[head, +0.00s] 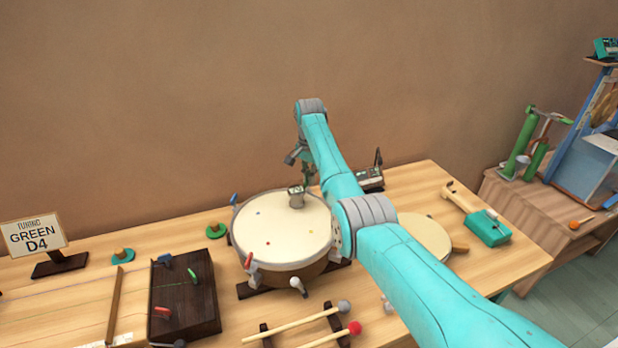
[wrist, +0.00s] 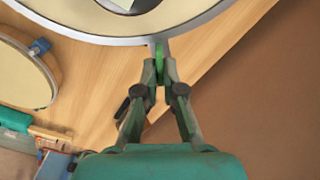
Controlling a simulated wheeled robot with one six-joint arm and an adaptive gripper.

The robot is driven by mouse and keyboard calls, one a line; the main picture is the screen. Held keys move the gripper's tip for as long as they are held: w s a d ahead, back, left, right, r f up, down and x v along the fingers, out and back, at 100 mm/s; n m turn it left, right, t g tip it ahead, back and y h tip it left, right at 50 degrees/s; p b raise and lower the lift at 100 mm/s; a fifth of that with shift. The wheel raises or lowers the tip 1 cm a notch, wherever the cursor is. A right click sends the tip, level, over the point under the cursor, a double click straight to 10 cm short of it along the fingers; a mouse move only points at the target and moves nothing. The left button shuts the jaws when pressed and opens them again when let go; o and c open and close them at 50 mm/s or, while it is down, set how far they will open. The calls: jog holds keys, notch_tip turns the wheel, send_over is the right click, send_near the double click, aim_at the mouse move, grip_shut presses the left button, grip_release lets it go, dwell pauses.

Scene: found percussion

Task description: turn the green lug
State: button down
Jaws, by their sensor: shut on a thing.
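The drum (head: 282,228) has a pale round head, a metal rim and coloured lugs around its edge; its rim crosses the top of the wrist view (wrist: 100,39). The green lug (wrist: 159,50) sticks out from the rim in the wrist view. My gripper (wrist: 160,68) is shut on it, one finger on each side. In the head view my gripper (head: 308,176) is at the drum's far edge, and I cannot make out the green lug there. A blue lug (head: 234,199), a red lug (head: 248,260) and a white lug (head: 297,285) show there.
A sign (head: 36,236) reads "TUNING GREEN D4". A small device (head: 296,197) sits on the drum head. A second, smaller drum (head: 428,236) stands to the right, partly behind my arm. Mallets (head: 300,318) lie in front. A wall is close behind the table.

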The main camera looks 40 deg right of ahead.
dwell(0.4)
jog(key=c, duration=1.3)
grip_release()
notch_tip(320, 180, up, 12)
